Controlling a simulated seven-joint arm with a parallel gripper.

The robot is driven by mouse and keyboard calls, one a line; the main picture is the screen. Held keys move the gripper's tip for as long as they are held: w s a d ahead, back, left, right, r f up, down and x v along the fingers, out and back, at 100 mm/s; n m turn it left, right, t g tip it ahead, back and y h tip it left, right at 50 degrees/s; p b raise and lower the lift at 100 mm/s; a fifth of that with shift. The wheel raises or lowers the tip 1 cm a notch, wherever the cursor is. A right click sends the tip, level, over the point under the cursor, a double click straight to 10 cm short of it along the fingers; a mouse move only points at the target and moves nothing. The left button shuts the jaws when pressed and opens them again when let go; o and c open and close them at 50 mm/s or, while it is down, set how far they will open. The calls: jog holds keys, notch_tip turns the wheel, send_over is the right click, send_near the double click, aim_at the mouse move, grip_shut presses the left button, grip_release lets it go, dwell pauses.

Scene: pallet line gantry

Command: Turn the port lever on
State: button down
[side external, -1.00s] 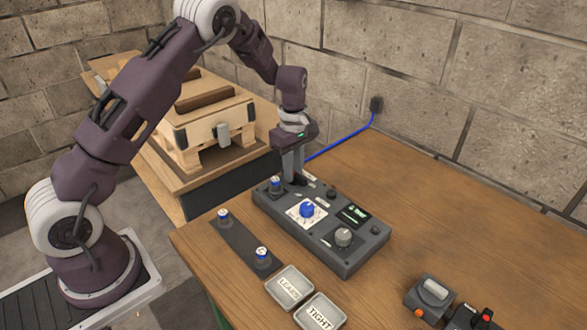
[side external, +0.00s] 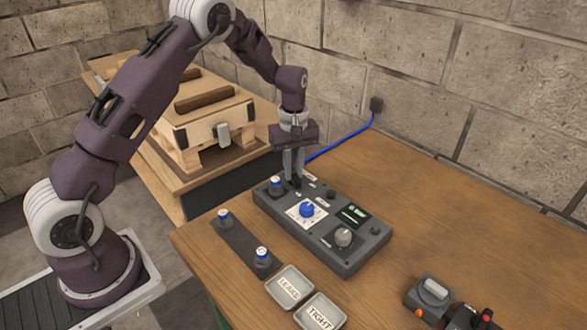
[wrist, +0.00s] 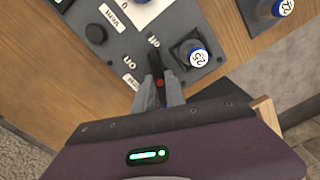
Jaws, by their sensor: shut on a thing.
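A dark grey control panel (side external: 318,262) lies on the wooden table. The port lever (wrist: 155,64), a black stick with a red spot, stands on it beside small white labels, seen upside down in the wrist view. My gripper (side external: 294,180) reaches down to the panel's far left part. In the wrist view my gripper (wrist: 160,86) has its two grey fingers shut on the lever, one on each side. The lever's base and exact angle are partly hidden, and I cannot tell its setting.
A blue-topped piece (side external: 276,184) stands in a square socket right beside my fingers. The panel also carries a blue dial (side external: 307,209), a grey knob (side external: 344,237) and a small display (side external: 353,213). Two labelled trays (side external: 290,287) lie in front.

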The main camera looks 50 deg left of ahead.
aim_at(294, 173)
jog(key=m, duration=1.2)
jog(key=shift+m, duration=0.4)
dwell(0.4)
jog(key=c, duration=1.4)
grip_release()
notch_tip(294, 173, up, 7)
jog(key=shift+r, duration=0.1)
